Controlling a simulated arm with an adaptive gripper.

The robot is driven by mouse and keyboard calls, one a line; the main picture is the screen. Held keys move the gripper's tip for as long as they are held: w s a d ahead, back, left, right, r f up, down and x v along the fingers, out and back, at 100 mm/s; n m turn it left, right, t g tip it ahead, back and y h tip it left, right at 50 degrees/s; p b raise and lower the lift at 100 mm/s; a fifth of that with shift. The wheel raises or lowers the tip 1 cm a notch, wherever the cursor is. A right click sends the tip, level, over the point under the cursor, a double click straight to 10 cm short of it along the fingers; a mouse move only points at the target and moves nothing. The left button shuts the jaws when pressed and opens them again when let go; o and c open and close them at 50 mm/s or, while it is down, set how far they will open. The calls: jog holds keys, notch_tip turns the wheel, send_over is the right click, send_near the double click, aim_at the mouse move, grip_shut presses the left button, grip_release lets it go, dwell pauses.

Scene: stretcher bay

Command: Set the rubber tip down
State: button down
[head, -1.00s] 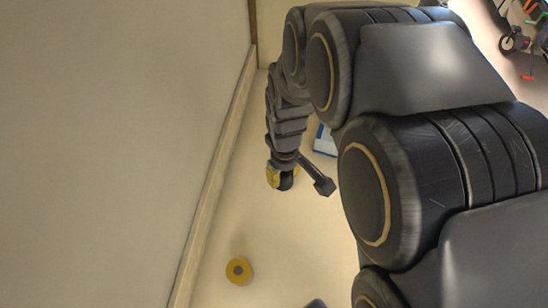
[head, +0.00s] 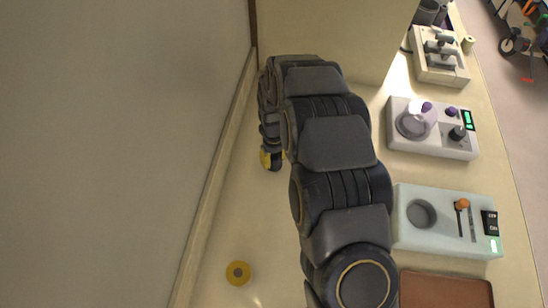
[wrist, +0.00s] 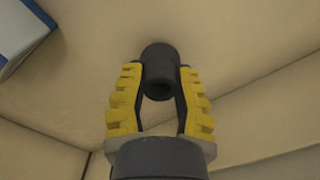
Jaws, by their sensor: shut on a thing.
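The rubber tip (wrist: 160,62) is a dark, short hollow cylinder between the yellow-padded fingers of my gripper (wrist: 161,74) in the wrist view. The fingers are shut on its sides. I cannot tell whether the tip touches that surface. In the head view my gripper (head: 272,160) is small, pointing down near the far end of the counter, close to the wall. The tip cannot be made out clearly there.
A yellow disc with a dark centre (head: 238,273) lies on the counter nearer me. Along the right stand a pale green device (head: 410,239), a device with a round bowl (head: 400,142) and another device (head: 455,75). A brown tray (head: 445,292) is at the front. A blue-and-white object (wrist: 18,32) shows in the wrist view.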

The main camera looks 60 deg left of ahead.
jog(key=shift+f, duration=0.5)
jog(key=shift+f, duration=0.15)
jog(key=c, duration=0.9)
grip_release()
